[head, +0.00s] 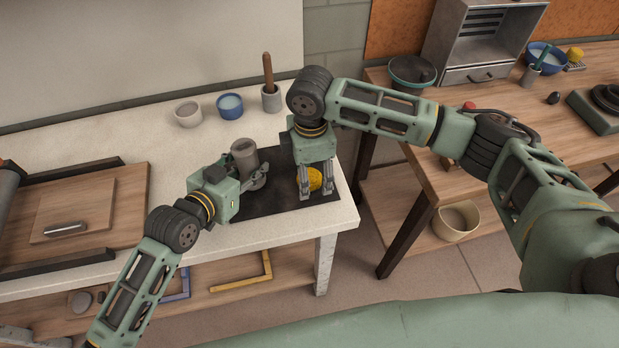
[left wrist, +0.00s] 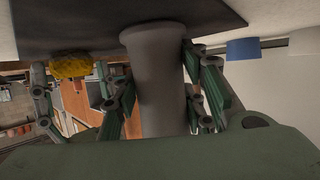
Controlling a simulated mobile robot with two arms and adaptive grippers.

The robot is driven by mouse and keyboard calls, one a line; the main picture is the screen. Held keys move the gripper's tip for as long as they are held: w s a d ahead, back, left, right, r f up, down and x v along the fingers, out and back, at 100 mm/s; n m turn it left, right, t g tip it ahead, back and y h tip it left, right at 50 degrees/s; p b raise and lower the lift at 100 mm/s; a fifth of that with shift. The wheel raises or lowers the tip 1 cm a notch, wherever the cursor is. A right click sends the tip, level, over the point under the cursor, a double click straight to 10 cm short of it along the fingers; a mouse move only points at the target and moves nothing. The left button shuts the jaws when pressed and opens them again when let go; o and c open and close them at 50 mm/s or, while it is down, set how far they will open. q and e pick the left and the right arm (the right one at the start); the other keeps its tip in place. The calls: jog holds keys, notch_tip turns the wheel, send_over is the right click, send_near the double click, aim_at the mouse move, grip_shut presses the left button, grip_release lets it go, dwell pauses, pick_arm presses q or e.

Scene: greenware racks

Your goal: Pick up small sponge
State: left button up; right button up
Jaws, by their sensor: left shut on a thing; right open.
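The small sponge (head: 314,180) is yellow and lies on a dark mat (head: 285,200) near the right end of the pale table. It also shows at the upper left in the left wrist view (left wrist: 72,66). My right gripper (head: 318,194) points down over the sponge, open, with fingers beside it. Whether they touch it I cannot tell. My left gripper (head: 258,176) is shut on a grey cylindrical vessel (head: 244,157), which stands upright at the mat. The vessel fills the middle of the left wrist view (left wrist: 158,75).
A pale bowl (head: 188,114), a blue-lined cup (head: 230,106) and a grey pot with a wooden handle (head: 271,97) stand behind. A wooden board (head: 75,210) is at left. A second wooden table (head: 440,170) stands at right across a floor gap.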

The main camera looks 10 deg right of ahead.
aim_at(310, 174)
jog(key=c, duration=1)
notch_tip(310, 174, up, 10)
dwell(0.3)
